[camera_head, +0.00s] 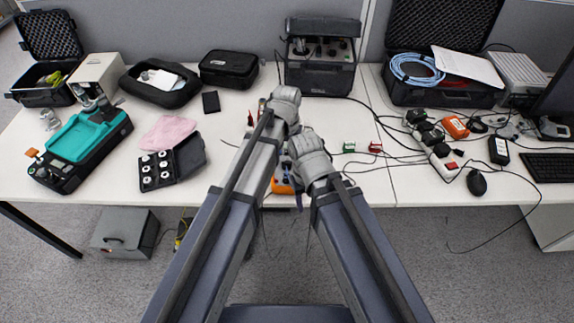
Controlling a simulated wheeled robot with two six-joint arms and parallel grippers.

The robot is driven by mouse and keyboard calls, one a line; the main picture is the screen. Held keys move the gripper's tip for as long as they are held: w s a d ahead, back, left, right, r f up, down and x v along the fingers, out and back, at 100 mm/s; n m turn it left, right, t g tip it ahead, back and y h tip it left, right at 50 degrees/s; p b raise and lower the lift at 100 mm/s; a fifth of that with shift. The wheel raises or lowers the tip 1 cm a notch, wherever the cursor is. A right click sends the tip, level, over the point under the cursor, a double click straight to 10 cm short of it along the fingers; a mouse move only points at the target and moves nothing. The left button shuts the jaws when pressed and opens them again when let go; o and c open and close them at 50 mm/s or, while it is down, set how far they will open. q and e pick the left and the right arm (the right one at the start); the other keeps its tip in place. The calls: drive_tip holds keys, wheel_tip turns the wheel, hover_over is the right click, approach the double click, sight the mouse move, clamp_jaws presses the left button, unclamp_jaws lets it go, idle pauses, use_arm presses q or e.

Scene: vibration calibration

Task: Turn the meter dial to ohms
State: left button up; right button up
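An orange item (283,187), possibly the meter, shows at the table's front edge between my two arms. My arms cover most of it, and its dial cannot be made out. My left gripper (264,108) is at the end of the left arm, over the middle of the table, beyond the orange item. My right gripper (294,168) is close above or beside the orange item; I cannot tell if it touches. The fingers of both grippers are mostly hidden behind the wrists and too small to read.
A black-and-teal device (85,147), a black case of white cylinders (172,165) and a pink cloth (167,133) lie left. A dark instrument box (321,75) stands at the back. Cables, a power strip (437,160) and a mouse (477,183) crowd the right.

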sight(287, 164)
use_arm(q)
wheel_tip(287, 164, down, 2)
drive_tip(key=shift+f+b, duration=0.15)
drive_tip(key=shift+b, duration=0.55)
clamp_jaws()
